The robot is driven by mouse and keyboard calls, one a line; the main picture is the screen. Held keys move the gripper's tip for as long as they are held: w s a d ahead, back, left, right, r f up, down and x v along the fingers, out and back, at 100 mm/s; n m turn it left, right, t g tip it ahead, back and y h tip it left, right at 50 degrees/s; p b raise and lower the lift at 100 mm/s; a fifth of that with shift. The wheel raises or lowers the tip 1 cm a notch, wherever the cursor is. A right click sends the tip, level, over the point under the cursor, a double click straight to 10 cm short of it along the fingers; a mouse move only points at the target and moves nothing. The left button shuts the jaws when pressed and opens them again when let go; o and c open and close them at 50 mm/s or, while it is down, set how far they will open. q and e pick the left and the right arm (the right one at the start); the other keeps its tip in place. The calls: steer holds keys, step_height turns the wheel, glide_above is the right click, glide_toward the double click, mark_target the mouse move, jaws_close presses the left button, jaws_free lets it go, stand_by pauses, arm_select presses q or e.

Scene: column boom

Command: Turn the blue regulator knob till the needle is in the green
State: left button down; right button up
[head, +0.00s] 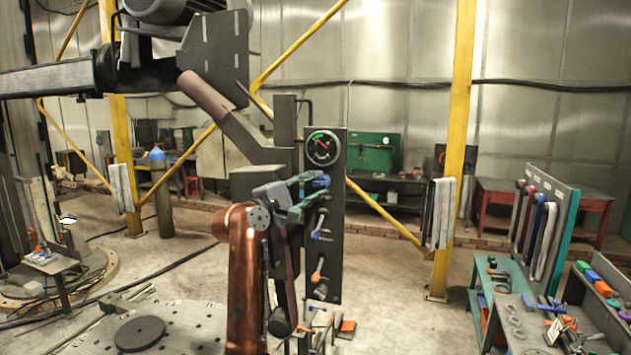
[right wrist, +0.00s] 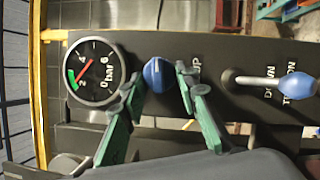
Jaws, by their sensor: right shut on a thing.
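The blue regulator knob (right wrist: 157,75) sits on a dark upright panel (right wrist: 215,52), beside the round gauge (right wrist: 93,74). In the head view the knob (head: 321,181) is just below the gauge (head: 322,148). My right gripper (right wrist: 162,92) has its green fingers on either side of the knob and is shut on it. It also shows in the head view (head: 312,188). The gauge's red needle points towards the short green arc, near its end by the 2. I cannot tell exactly whether the tip is inside the green. My left gripper is not in view.
Below the knob the panel carries more controls, including a blue-handled lever (head: 319,223) and an orange-handled one (head: 317,270). A heavy boom (head: 225,115) hangs close to the left of the panel. A yellow post (head: 459,130) and teal tool racks (head: 548,225) stand to the right.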

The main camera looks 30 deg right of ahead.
steer(key=m+p, duration=0.1)
steer(key=m+y+p, duration=0.1)
steer(key=m, duration=0.1)
steer(key=m+g+p, duration=0.1)
steer(key=shift+r+y, duration=0.3)
steer(key=shift+m, duration=0.4)
